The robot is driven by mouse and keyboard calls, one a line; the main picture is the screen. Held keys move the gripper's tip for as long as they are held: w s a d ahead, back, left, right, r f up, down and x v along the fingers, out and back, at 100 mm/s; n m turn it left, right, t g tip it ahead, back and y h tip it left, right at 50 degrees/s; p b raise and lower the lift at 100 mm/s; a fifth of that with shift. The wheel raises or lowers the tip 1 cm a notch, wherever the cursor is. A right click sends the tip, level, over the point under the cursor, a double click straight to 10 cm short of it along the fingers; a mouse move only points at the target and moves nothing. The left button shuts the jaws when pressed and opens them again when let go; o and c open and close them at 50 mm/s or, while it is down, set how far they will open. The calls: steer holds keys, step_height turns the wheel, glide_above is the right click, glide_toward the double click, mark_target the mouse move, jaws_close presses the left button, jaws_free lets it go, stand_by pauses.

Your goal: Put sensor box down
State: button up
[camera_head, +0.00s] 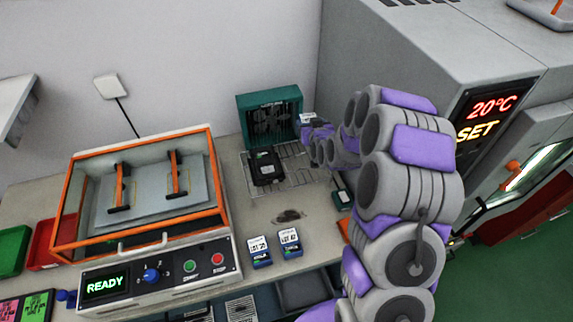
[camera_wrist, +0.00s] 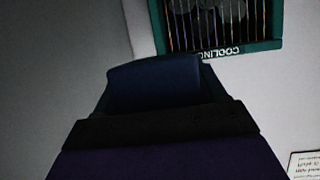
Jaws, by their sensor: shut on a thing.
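My gripper (camera_head: 312,128) is in front of the wall, at the right side of the teal cooling fan. It is shut on a sensor box (camera_head: 307,118), of which only a small pale part shows in the head view. In the wrist view the held box (camera_wrist: 155,82) is a dark blue block between the dark jaws; its underside is hidden. Two other blue sensor boxes with white labels, a left one (camera_head: 260,250) and a right one (camera_head: 289,243), stand on the bench near its front edge.
A teal cooling fan (camera_head: 270,118) stands behind a wire rack (camera_head: 294,177) bearing a black device (camera_head: 266,168). An orange-framed machine (camera_head: 146,250) reading READY fills the left. A grey chamber (camera_head: 440,50) showing 20°C stands right.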

steer(key=n+y, duration=0.1)
glide_above(303, 160)
step_height(303, 160, down, 4)
steer(key=f, duration=0.4)
steer(key=f+b, duration=0.1)
steer(key=f, duration=0.1)
steer(key=shift+w+d+f, duration=0.1)
steer(key=shift+d+f, duration=0.2)
steer(key=shift+a+f, duration=0.15)
steer(key=shift+f, duration=0.05)
steer(key=f, duration=0.2)
steer(key=f+b, duration=0.1)
steer(key=shift+a+f, duration=0.15)
steer(key=shift+a, duration=0.1)
steer(key=shift+d+f, duration=0.1)
steer(key=shift+f, duration=0.15)
steer(key=shift+d+r, duration=0.1)
steer(key=shift+d, duration=0.15)
steer(key=o, duration=1.2)
steer(key=shift+a, duration=0.2)
steer(key=shift+c, duration=0.2)
